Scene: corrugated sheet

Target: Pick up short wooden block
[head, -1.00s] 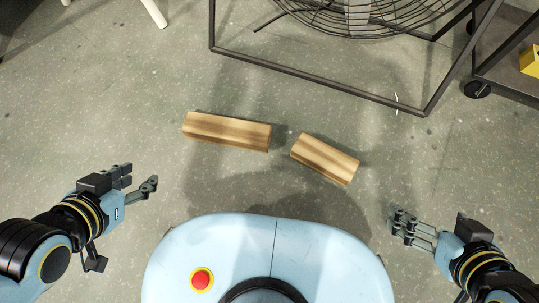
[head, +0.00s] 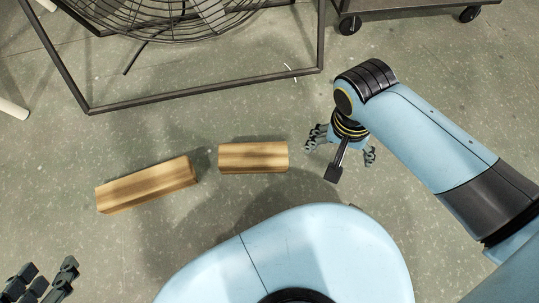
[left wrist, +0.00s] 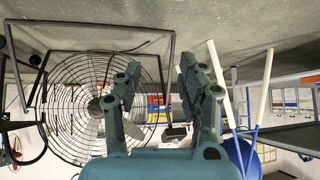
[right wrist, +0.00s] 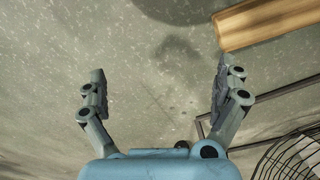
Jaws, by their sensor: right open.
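The short wooden block (head: 253,157) lies flat on the floor in the middle of the head view. A longer wooden block (head: 147,184) lies to its left, with a small gap between them. My right gripper (head: 341,150) is open and empty, just right of the short block and apart from it. In the right wrist view a wooden block (right wrist: 268,22), likely the short one, shows at the upper right, outside the spread fingers and cut by the frame. My left gripper (head: 42,279) is at the lower left, partly cut off; its fingers are apart and empty in the left wrist view (left wrist: 158,72).
A large wire fan in a dark metal frame (head: 205,93) stands behind the blocks. A wheeled cart (head: 405,10) is at the top right. A white leg (head: 12,108) shows at the left edge. The floor around the blocks is clear.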

